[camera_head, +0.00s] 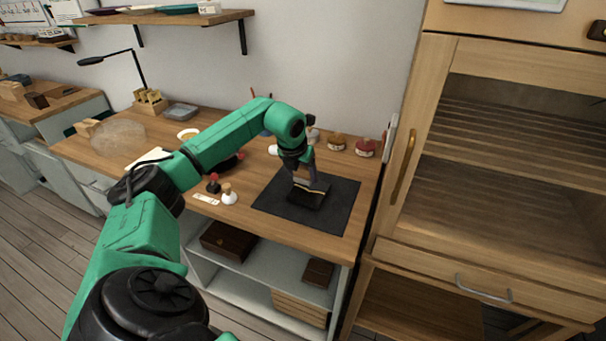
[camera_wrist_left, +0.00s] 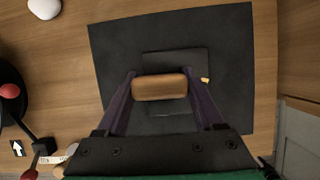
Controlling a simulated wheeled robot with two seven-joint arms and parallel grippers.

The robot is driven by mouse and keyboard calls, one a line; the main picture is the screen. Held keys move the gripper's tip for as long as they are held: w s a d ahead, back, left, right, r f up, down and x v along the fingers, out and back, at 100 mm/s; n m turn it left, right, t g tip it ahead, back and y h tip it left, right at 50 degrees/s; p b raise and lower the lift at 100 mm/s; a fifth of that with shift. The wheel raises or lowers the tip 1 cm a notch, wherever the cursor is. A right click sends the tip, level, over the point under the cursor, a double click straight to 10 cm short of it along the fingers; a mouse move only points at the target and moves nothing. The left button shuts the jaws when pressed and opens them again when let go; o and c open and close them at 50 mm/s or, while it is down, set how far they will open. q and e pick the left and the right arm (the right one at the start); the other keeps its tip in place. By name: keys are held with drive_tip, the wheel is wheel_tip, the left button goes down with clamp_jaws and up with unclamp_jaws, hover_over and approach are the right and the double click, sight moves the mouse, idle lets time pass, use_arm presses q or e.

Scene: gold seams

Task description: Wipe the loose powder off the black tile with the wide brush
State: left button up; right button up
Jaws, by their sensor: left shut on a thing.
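My left gripper (camera_head: 307,172) reaches down over the dark mat on the bench. In the left wrist view its two purple-grey fingers are shut on the wide brush (camera_wrist_left: 160,87), whose tan wooden back faces the camera. The brush is over the black tile (camera_wrist_left: 175,60), which lies on the mat; its bristles are hidden, so I cannot tell whether they touch. The tile also shows in the head view (camera_head: 306,199). I cannot make out loose powder. My right gripper is out of view.
A tall wooden cabinet (camera_head: 427,130) rises close on the right.

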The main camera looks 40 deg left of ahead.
use_arm(q)
drive_tip(key=shift+r, duration=0.15)
wheel_tip(320, 180, up, 5)
drive_tip(key=p, duration=0.3)
drive_tip(key=shift+f+p, duration=0.2)
drive_tip(key=shift+p, duration=0.2)
drive_tip(key=shift+f, duration=0.15)
